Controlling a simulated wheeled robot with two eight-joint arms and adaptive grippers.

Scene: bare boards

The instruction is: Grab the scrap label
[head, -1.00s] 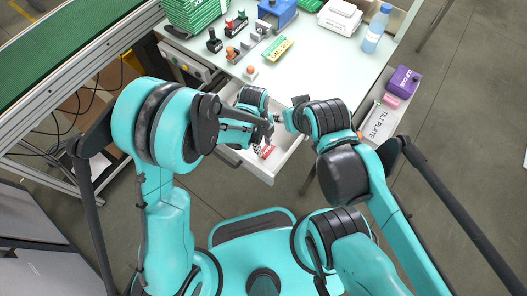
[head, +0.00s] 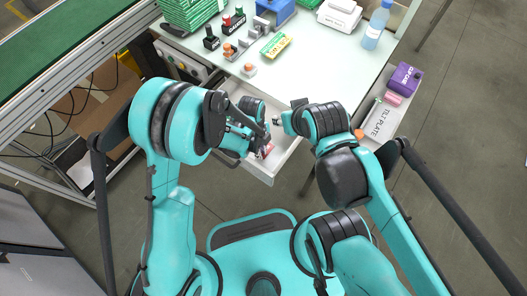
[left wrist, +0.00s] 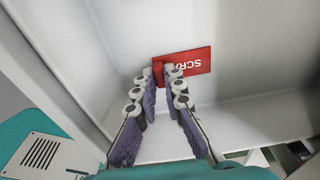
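The scrap label is a small red plate with white letters, of which "SCR" shows in the left wrist view (left wrist: 192,62). It lies inside the open white drawer (head: 262,172), and a bit of it shows in the head view (head: 266,150). My left gripper (head: 262,146) reaches down into the drawer. In the left wrist view its fingertips (left wrist: 158,78) come close together on both sides of a raised red part at the label's left end. The fingers hide some lettering. My right gripper (head: 278,121) is above the drawer's right side, too small to judge.
The drawer's walls stand close around my left gripper. A tray (head: 382,120) marked "TILT PLATE" is at the right.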

